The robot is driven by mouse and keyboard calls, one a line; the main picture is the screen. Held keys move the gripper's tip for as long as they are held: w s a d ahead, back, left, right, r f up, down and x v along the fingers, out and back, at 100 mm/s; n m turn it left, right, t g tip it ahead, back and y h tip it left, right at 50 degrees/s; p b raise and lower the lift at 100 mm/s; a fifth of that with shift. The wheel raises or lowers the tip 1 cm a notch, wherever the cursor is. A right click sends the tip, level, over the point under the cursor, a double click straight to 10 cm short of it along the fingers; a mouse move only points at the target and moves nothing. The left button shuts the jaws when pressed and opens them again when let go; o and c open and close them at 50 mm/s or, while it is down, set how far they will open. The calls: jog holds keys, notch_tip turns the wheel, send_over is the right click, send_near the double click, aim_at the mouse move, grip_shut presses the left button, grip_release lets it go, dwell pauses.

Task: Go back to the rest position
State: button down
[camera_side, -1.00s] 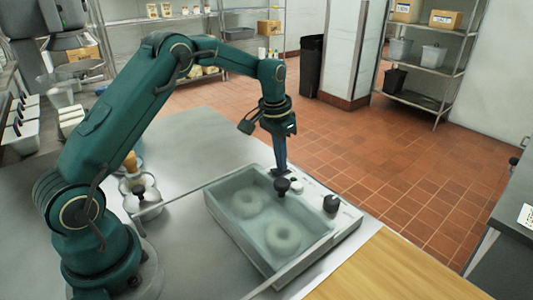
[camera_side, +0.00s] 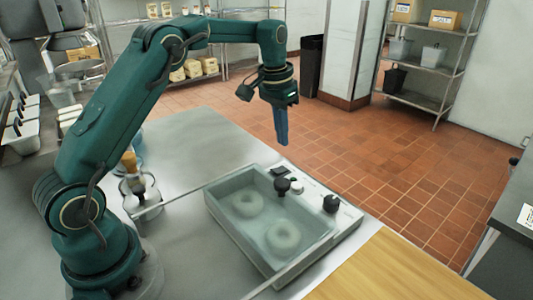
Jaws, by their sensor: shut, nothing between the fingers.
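My gripper (camera_side: 283,142) hangs pointing down above the far edge of the kettle, shut and empty, with clear air below its tips. The kettle (camera_side: 222,228) is a grey rectangular basin set on the counter, filled with cloudy water. On the kettle's right-hand panel are a black knob (camera_side: 331,203), another dark knob (camera_side: 282,186) and a small dark square (camera_side: 280,171).
A steel counter (camera_side: 190,150) surrounds the kettle, with a wooden board (camera_side: 400,270) at front right. A bottle-like item with a tan top (camera_side: 130,162) stands near my base. A thin rail (camera_side: 172,203) runs left from the kettle. Shelves (camera_side: 425,60) stand far behind.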

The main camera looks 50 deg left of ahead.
jog(key=s+d+r+m+t, duration=0.1)
jog(key=s+d+r+t, duration=0.35)
jog(key=s+r, duration=0.75)
jog(key=s+d+f, duration=0.4)
jog(key=s+f, duration=0.3)
jog(key=s, duration=0.5)
jog(key=shift+f+n+g, duration=0.25)
jog(key=shift+n+g, duration=0.15)
jog(key=shift+g, duration=0.05)
jog(key=shift+s, duration=0.1)
